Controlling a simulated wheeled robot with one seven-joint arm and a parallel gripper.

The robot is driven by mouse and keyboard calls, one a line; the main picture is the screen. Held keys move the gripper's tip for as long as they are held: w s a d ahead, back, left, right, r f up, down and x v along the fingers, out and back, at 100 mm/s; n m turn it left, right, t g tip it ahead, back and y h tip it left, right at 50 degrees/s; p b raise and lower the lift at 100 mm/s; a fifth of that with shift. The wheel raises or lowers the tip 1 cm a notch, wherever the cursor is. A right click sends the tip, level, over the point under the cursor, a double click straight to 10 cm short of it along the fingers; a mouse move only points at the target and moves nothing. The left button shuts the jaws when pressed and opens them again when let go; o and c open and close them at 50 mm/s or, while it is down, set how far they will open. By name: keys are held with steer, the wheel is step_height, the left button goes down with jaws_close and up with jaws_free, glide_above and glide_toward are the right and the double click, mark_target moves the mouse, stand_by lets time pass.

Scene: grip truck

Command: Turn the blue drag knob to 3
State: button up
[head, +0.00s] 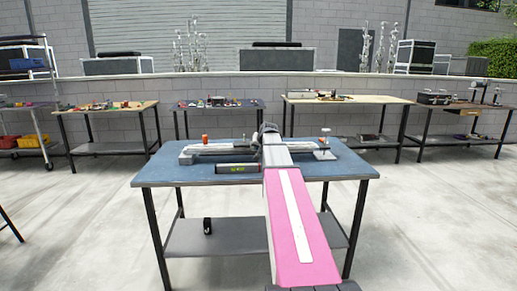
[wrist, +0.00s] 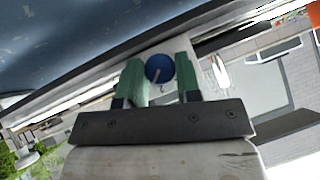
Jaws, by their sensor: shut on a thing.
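The blue drag knob (wrist: 159,68) sits on a pale grey bar in the wrist view, with a pale pointer line on its face. The line points toward the lower left of the picture. I cannot read any scale numbers around it. My gripper (wrist: 159,74) has its two green fingers on either side of the knob, shut on it. In the head view my gripper (head: 268,130) is at the far side of the blue table (head: 160,177), above the long grey slider rail (head: 215,149). The knob is hidden there behind my arm.
Several other tables stand behind by a grey wall.

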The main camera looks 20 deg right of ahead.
steer(key=shift+d+m+t+y, duration=0.1)
steer(key=shift+m+t+y, duration=0.35)
steer(key=shift+y, duration=0.55)
steer(key=shift+s, duration=0.1)
steer(key=o, duration=0.6)
steer(key=v, duration=1)
steer(key=shift+s+d+r, duration=0.15)
steer(key=shift+s+r, duration=0.05)
steer(key=shift+s, duration=0.1)
